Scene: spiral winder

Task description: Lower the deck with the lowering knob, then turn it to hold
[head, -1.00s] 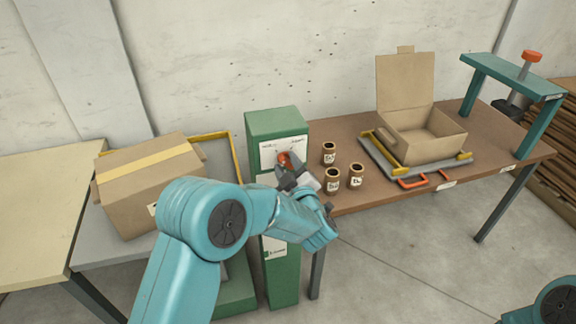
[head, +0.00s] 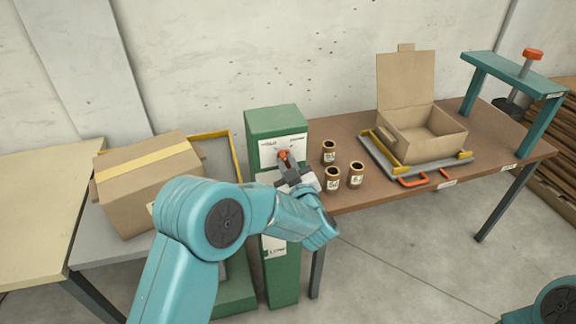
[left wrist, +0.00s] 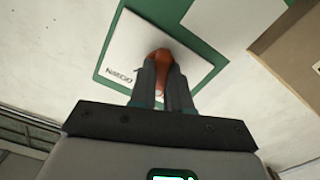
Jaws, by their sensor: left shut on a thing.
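The orange lowering knob (head: 284,154) sits on the white label plate of the green post (head: 276,122). My left gripper (head: 289,166) is shut on the knob. In the left wrist view the knob (left wrist: 160,57) shows between the two dark fingers of the left gripper (left wrist: 161,80), in front of the white label (left wrist: 124,55). The grey deck (head: 220,160) with a yellow rail stands left of the post and bears a taped cardboard box (head: 148,188). My left arm hides the lower part of the deck and some of the post. My right gripper does not show.
A brown table (head: 345,197) right of the post holds several small labelled brown jars (head: 329,152), an open cardboard box (head: 432,126) on a grey tray with orange handles (head: 412,182), and a teal press frame (head: 534,128). A pale table (head: 40,200) stands at the left.

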